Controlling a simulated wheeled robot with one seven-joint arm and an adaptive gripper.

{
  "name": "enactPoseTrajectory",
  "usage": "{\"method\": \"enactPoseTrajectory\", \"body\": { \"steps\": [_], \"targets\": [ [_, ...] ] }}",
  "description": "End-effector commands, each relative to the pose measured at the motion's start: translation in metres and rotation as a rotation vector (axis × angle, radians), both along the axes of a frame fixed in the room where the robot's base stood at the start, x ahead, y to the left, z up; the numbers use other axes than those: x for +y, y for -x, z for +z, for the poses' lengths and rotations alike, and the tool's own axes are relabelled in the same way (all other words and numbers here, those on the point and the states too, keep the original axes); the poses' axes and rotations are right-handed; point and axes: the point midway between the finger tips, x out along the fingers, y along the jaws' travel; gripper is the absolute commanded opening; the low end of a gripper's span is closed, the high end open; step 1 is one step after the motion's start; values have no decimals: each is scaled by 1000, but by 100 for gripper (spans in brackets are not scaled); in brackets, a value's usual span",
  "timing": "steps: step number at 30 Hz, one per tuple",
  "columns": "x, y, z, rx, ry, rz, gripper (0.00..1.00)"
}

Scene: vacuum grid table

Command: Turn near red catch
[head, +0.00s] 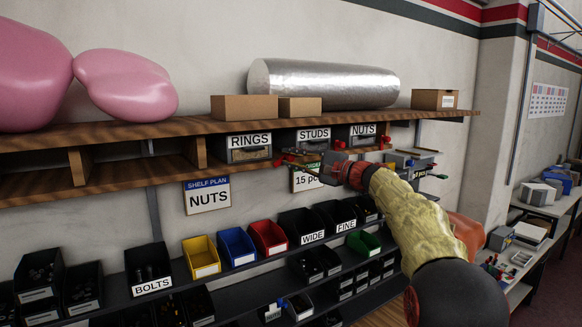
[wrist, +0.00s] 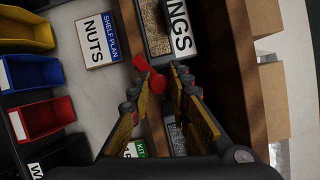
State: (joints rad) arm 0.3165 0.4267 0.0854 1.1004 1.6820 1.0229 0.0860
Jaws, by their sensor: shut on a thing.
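In the head view, my gripper (head: 291,161) reaches in from the right to the gap between the RINGS drawer (head: 249,149) and the STUDS drawer (head: 313,137). The red catch (head: 277,154) shows just at the fingertips there.
The NUTS drawer (head: 363,133) is to the right under the wooden shelf (head: 130,134). A shelf-plan sign (head: 207,194) hangs below left. Coloured bins, such as the yellow one (head: 201,257), stand lower. Cartons and a silver roll (head: 325,84) lie on top.

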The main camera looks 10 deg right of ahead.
Motion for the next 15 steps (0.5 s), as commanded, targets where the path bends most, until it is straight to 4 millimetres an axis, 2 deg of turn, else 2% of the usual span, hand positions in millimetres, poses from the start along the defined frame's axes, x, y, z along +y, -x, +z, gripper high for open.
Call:
{"method": "enactPoseTrajectory", "body": {
  "steps": [1, 15],
  "targets": [
    [1, 0, -8, 14, -42, 2, 0],
    [-3, -2, -21, 135, -414, 3, 0]
  ]
}}
